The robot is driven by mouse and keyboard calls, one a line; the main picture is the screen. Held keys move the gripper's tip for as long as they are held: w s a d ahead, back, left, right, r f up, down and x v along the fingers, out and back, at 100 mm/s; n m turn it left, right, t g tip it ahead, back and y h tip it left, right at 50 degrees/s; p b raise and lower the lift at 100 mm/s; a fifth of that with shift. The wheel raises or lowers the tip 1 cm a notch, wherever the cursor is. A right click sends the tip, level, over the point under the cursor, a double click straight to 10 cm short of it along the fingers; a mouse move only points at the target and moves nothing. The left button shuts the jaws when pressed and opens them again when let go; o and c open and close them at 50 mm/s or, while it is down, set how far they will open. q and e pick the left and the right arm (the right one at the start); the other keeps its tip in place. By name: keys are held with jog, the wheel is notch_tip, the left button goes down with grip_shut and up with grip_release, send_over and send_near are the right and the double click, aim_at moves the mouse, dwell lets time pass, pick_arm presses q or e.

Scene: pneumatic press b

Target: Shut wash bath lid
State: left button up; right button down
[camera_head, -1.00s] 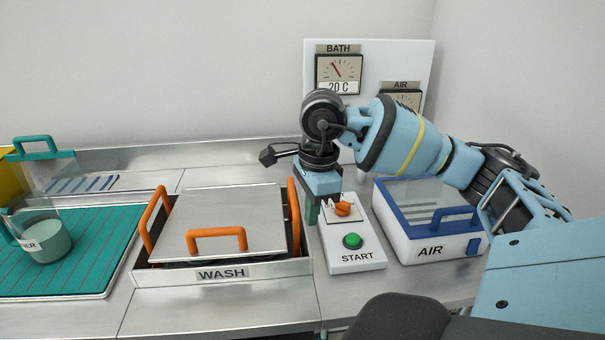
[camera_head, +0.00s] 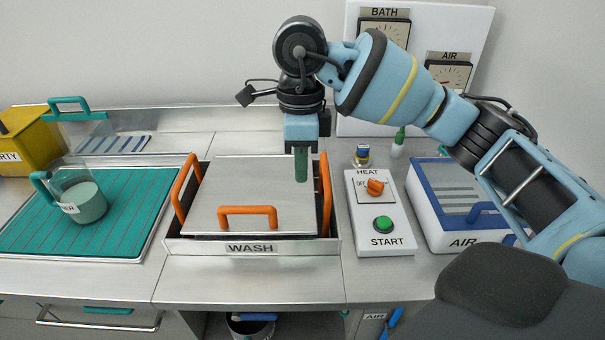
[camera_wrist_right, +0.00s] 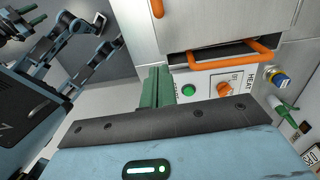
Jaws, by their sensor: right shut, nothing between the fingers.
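The wash bath (camera_head: 174,246) is a metal tub with an orange handle on each side and a WASH label. Its lid (camera_head: 240,181) is a flat grey plate with an orange front handle (camera_head: 247,211). The lid lies over the bath, with dark gaps at its left side and front. My right gripper (camera_head: 301,165) is shut and empty, pointing down at the lid's right rear part. I cannot tell whether it touches. In the wrist view its green fingers (camera_wrist_right: 157,87) are together, and the lid (camera_wrist_right: 225,20) shows above. My left gripper (camera_wrist_right: 32,14) seems to show small at upper left.
The HEAT/START box (camera_head: 379,238) stands just right of the bath, and the blue-edged AIR box (camera_head: 428,215) farther right. A beaker (camera_head: 90,205) stands on the teal mat (camera_head: 125,222) at left. A yellow box (camera_head: 30,140) is behind it.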

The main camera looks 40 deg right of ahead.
aim_at(302, 231)
jog(key=f, duration=1.1)
jog(key=shift+s+a+f, duration=0.25)
jog(key=shift+s+f, duration=0.1)
jog(key=shift+s, duration=0.05)
pick_arm(q)
jog(key=shift+w+r, duration=0.15)
jog(key=shift+w, duration=0.15)
pick_arm(e)
jog(key=shift+f, duration=0.2)
